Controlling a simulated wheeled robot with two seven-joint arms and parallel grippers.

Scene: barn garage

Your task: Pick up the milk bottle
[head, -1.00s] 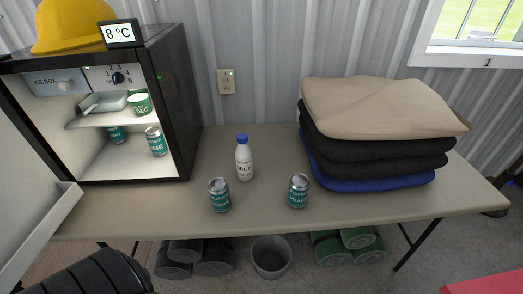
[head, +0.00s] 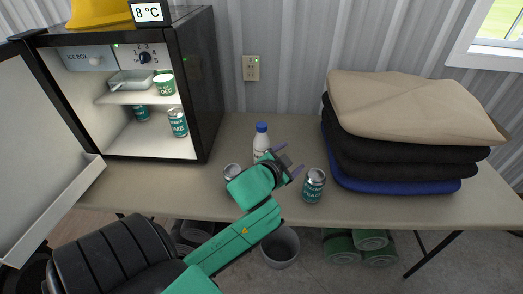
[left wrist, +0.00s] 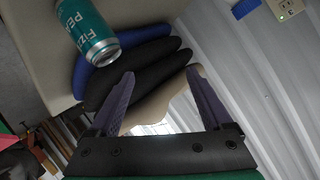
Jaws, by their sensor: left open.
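The milk bottle (head: 261,142), white with a blue cap, stands upright on the table in the head view, its lower part hidden behind my left arm. My left gripper (head: 288,159) is open and empty, just right of the bottle, with its fingers pointing to the right, away from it. In the left wrist view the open gripper (left wrist: 161,84) has nothing between its fingers. A blue piece at the top edge there may be the cap; I cannot be sure. My right gripper is out of view.
A teal can (head: 314,186) stands right of my gripper, and another can (head: 232,171) is partly hidden by my arm. A stack of folded cloths (head: 405,135) fills the right. The open ice box (head: 208,85) stands left. A bin (head: 281,250) is below the table (head: 420,212).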

